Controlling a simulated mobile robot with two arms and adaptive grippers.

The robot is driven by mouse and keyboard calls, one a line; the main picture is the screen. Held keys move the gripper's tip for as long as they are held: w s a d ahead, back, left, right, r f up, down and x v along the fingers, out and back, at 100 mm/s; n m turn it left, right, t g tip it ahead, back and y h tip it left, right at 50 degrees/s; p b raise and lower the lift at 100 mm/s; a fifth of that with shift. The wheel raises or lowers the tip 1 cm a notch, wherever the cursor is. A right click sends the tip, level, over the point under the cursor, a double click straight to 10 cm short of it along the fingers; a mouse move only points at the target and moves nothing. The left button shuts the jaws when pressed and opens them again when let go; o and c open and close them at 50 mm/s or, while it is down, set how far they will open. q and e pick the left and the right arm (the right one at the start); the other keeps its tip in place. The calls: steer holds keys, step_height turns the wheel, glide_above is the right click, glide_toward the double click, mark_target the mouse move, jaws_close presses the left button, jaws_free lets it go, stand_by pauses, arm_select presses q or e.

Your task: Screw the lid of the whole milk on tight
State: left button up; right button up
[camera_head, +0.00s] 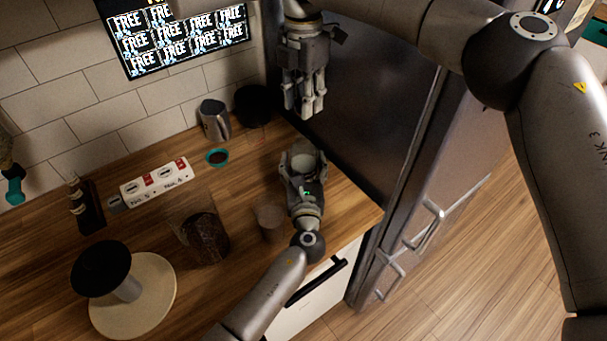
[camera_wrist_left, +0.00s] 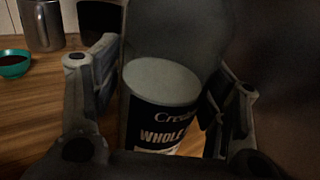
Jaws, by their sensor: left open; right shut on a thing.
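The whole milk (camera_wrist_left: 160,110) is a round can with a black label and a pale, flat top. I cannot tell whether that top is a lid. It stands upright on the wooden counter between the spread fingers of my left gripper (camera_wrist_left: 155,105), which is open around it. In the head view the can's pale top (camera_head: 307,163) shows inside my left gripper (camera_head: 304,168). My right gripper (camera_head: 311,108) points down, apart from the can and above it in the picture. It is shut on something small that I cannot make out. No separate lid is visible.
A metal pitcher (camera_head: 214,120), a black container (camera_head: 252,105) and a teal bowl (camera_head: 217,157) stand behind. A brown cup (camera_head: 270,221) and a dark-filled clear container (camera_head: 206,238) are left of my left gripper. A dark fridge side (camera_head: 370,110) borders the counter at right.

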steer(key=shift+w, duration=0.1)
arm_select(q)
steer(key=w, duration=0.2)
steer(key=shift+w, duration=0.4)
steer(key=c, duration=1.3)
steer(key=shift+o, duration=0.2)
arm_select(e)
glide_above(304, 144)
steer(key=shift+f, duration=2.45)
steer(key=shift+f, duration=0.1)
steer(key=shift+f, duration=0.8)
steer(key=shift+f, duration=0.55)
